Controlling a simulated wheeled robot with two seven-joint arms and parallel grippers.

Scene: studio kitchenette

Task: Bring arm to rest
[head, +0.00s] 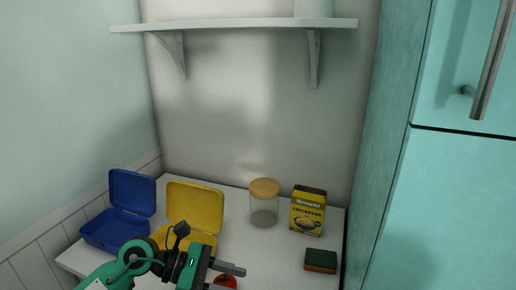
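My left gripper (228,278) comes in from the lower left on a green arm, over the front of the white counter (275,258). One finger points right, and part of a second shows at the bottom edge, with a gap between them, so it looks open. A red round object (226,282) shows by the fingers, partly cut off by the frame; contact with it cannot be made out. My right gripper is not in view.
An open blue lunchbox (132,192) and an open yellow one (195,205) stand at the left. A lidded glass jar (264,208), a chickpea box (307,212) and a sponge (320,261) stand right. A teal fridge (450,190) bounds the right; a shelf (235,25) hangs above.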

